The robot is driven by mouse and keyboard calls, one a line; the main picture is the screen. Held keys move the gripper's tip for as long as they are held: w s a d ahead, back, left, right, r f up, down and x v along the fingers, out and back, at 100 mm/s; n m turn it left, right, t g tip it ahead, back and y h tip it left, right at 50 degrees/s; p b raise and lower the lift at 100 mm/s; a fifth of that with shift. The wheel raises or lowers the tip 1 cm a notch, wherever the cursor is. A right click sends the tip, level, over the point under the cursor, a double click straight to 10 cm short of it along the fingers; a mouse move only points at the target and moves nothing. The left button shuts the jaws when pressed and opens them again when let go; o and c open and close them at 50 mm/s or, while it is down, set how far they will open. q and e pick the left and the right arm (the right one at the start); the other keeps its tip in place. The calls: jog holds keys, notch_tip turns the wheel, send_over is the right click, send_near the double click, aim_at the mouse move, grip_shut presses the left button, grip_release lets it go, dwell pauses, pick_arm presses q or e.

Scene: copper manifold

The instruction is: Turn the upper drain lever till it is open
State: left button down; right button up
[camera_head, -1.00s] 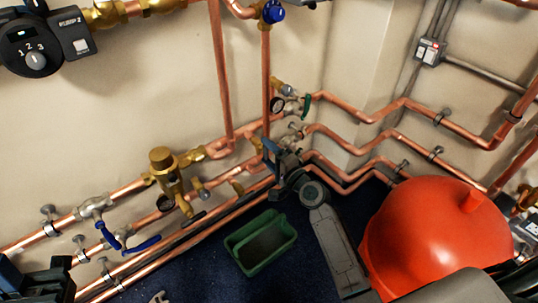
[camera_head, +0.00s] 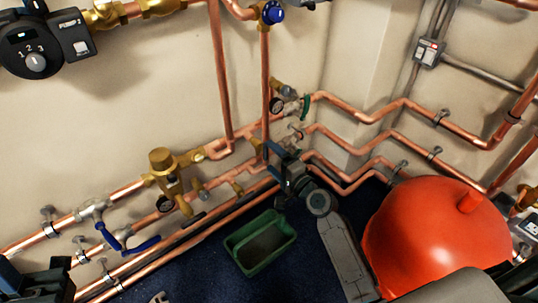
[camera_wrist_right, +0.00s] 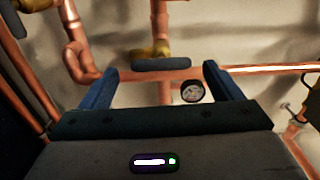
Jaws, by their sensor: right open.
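In the right wrist view, a dark lever handle (camera_wrist_right: 160,64) lies crosswise in front of a brass valve body (camera_wrist_right: 150,50) on a copper pipe. I take it for the upper drain lever. My right gripper (camera_wrist_right: 158,80) is open, with its blue fingers to the left and right of the handle; contact cannot be told. In the head view, my right gripper (camera_head: 269,149) reaches the pipes near the corner and hides the lever there. Part of what looks like my left gripper (camera_head: 12,278) is at the lower left edge; its jaws cannot be made out.
A green tub (camera_head: 262,262) stands on the dark floor below the pipes. A red tank (camera_head: 435,235) is at the right. Blue-handled valves (camera_head: 125,240) and a brass valve (camera_head: 163,165) sit on the left pipes. A gauge (camera_wrist_right: 191,91) is close to the right finger.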

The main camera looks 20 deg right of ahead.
jog(key=v, duration=0.8)
